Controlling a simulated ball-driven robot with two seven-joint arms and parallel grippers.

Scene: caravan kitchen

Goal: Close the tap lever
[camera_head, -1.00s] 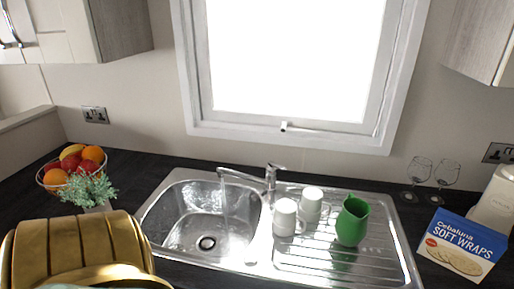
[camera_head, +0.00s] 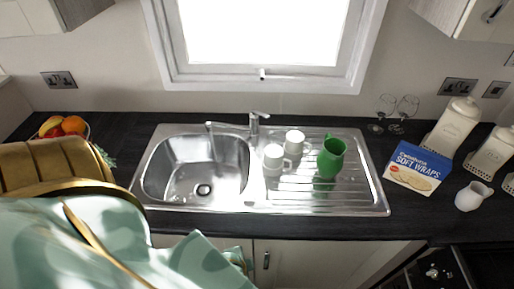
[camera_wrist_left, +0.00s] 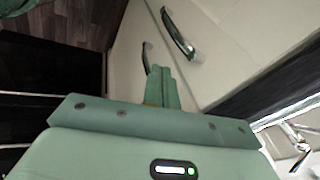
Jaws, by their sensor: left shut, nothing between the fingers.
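The chrome tap (camera_head: 254,124) stands behind the steel sink, with its lever (camera_head: 262,114) on top pointing right. Its spout reaches left over the basin (camera_head: 185,180), and a thin stream of water (camera_head: 212,147) seems to fall from it. My left arm comes in from the left in mint green and gold. My left gripper (camera_head: 243,260) is low in front of the counter, well below and apart from the tap. In the left wrist view the gripper (camera_wrist_left: 160,75) has its fingers together and empty, in front of cabinet doors. My right gripper is not in view.
Two white mugs (camera_head: 274,158) and a green jug (camera_head: 331,157) stand on the drainer, close right of the tap. Wine glasses, a soft wraps box (camera_head: 414,167) and white canisters stand further right. A fruit bowl (camera_head: 65,128) is at left. The dark counter edge lies above my gripper.

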